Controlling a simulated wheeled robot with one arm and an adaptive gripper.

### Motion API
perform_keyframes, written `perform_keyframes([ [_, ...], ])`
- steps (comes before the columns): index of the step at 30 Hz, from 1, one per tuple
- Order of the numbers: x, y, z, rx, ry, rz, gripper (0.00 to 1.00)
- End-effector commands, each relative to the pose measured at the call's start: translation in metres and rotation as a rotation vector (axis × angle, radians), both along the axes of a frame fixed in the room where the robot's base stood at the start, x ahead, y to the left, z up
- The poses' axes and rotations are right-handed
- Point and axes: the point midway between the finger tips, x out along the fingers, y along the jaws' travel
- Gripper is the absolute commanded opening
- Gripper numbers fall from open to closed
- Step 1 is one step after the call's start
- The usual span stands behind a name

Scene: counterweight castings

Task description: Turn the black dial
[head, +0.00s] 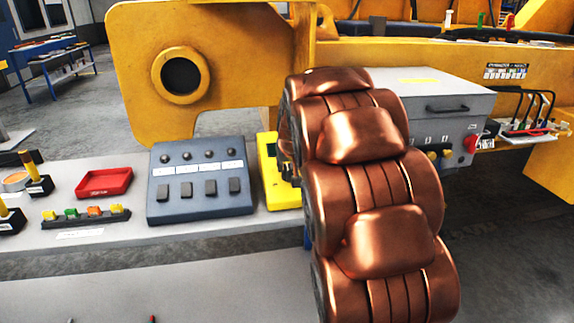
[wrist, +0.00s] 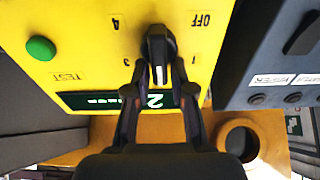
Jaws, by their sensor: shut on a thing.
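The black dial (wrist: 157,45) sits on the face of a yellow box (wrist: 85,20) in the wrist view, where the lettering appears upside down. Labels OFF, 4 and TEST can be read around it. A white mark on the dial points down in the picture, towards a dark display (wrist: 78,99) with a large 2 near it. My gripper (wrist: 159,72) is shut on the dial, one finger at each side. In the head view the yellow box (head: 269,188) shows only in part; my copper arm hides the dial and gripper.
A green button (wrist: 41,48) is on the same face. A blue-grey switch panel (head: 200,200) stands close to the left of the box in the head view. A red tray (head: 104,182) lies further left. A grey cabinet (head: 440,95) with a red knob is behind my arm.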

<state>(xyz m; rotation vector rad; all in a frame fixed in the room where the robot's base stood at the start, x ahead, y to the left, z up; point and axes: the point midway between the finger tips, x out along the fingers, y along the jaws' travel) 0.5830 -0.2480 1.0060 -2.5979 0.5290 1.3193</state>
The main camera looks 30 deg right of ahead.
Motion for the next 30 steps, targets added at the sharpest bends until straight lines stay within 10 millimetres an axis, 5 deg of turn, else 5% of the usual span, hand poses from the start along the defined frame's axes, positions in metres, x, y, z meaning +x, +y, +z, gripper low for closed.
perform_keyframes([
  [8,-0.004,0.001,-0.008,0.008,0.020,0.001,0.00],
  [9,-0.004,0.001,-0.008,0.008,0.020,0.001,0.27],
  [13,-0.003,0.001,-0.006,0.006,0.015,0.001,0.40],
  [30,-0.009,0.003,0.012,0.001,0.002,0.000,0.40],
])
